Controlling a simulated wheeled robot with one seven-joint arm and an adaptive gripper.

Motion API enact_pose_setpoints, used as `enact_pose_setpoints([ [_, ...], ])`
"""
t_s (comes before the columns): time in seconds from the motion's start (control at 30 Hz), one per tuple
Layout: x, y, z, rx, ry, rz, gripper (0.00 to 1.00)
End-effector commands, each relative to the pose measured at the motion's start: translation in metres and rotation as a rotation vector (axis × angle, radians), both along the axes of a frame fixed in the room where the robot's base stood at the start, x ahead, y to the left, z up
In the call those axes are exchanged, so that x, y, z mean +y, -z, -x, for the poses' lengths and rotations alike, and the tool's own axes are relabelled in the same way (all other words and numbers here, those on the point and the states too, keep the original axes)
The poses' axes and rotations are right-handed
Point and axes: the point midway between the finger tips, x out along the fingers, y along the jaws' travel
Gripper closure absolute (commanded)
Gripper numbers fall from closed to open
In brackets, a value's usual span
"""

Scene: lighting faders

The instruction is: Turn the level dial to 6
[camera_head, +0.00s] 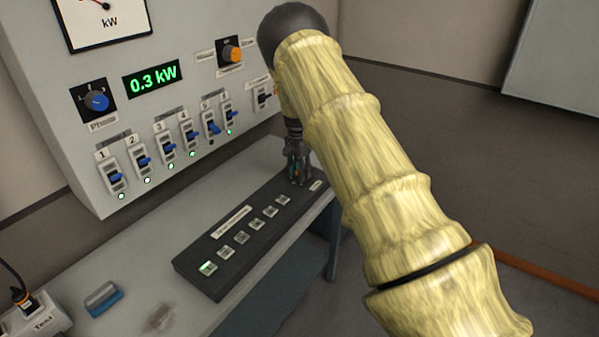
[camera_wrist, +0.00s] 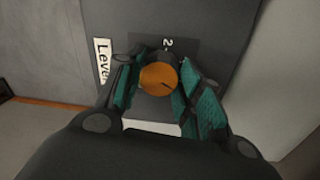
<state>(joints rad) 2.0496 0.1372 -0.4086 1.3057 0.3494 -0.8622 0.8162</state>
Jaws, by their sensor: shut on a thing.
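The level dial (camera_wrist: 156,79) is a round orange knob on the dark console (camera_wrist: 215,20), with a "Level" label (camera_wrist: 102,62) and a figure 2 (camera_wrist: 167,43) beside it in the wrist view. A dark pointer line on its face points to the lower right of that view. My gripper (camera_wrist: 158,68) is shut on the dial, with one green-padded finger on either side. In the head view my gripper (camera_head: 298,172) is down at the far end of the console; it hides the dial there. The other scale figures cannot be made out.
A row of square buttons (camera_head: 242,237) runs along the console, the nearest lit green. A blue block (camera_head: 103,298) lies on the bench.

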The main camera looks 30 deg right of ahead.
Motion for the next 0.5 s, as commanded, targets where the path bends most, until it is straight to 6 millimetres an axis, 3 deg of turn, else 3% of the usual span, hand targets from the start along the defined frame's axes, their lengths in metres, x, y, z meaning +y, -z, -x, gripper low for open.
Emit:
enact_pose_setpoints([
  [0.4,-0.0016,-0.0033,-0.0027,-0.007,0.007,0.004,0.87],
  [0.43,-0.0016,-0.0033,-0.0027,-0.007,0.007,0.004,0.61],
  [0.5,-0.0014,-0.0031,-0.0026,-0.007,0.007,0.003,0.49],
])
